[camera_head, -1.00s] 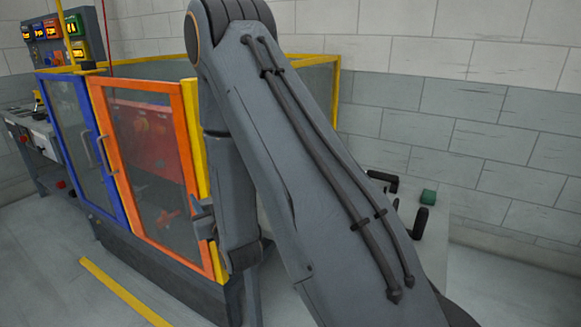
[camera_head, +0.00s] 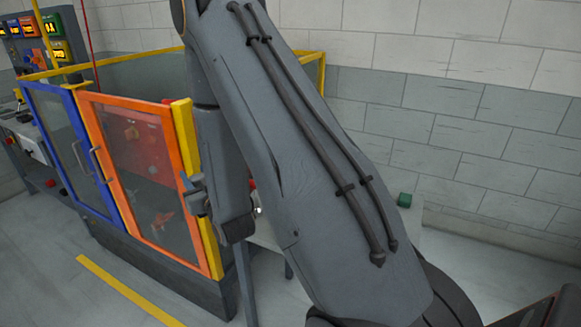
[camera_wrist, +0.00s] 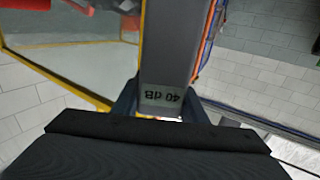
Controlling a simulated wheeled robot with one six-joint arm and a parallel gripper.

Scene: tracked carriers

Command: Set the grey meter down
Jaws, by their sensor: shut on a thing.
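The grey meter (camera_wrist: 165,50) is a long grey body in the wrist view, with a small display reading "40 dB" upside down near my gripper. My gripper (camera_wrist: 160,102) is shut on it, one dark finger on each side. The meter's far end runs out of the top of the wrist view. In the head view my arm fills the middle, and I cannot clearly make out the meter there. A pale table (camera_head: 412,222) shows only in part behind my arm.
A green block (camera_head: 404,200) sits on the table by the wall. A fenced cell with an orange-framed door (camera_head: 140,185), a blue-framed door (camera_head: 65,150) and yellow posts stands left of my arm. Clear floor with a yellow line (camera_head: 125,288) lies in front.

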